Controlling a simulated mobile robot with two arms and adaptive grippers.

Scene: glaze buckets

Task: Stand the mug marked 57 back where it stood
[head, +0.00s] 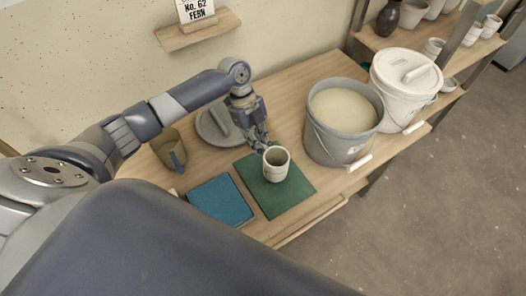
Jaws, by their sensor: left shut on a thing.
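A pale cream mug (276,165) is upright over the dark green mat (293,198) on the wooden table. My left gripper (264,147) reaches down from behind and is shut on the mug at its back left rim. I cannot tell whether the mug's base touches the mat. No number can be read on the mug at this size. My right gripper is out of the picture.
A grey bucket (327,147) of pale glaze stands right of the mat, with a lidded white bucket (396,111) beyond. A grey lid (209,131), a brown pot (168,147) and a blue book (219,202) lie left. Shelves with pottery stand back right.

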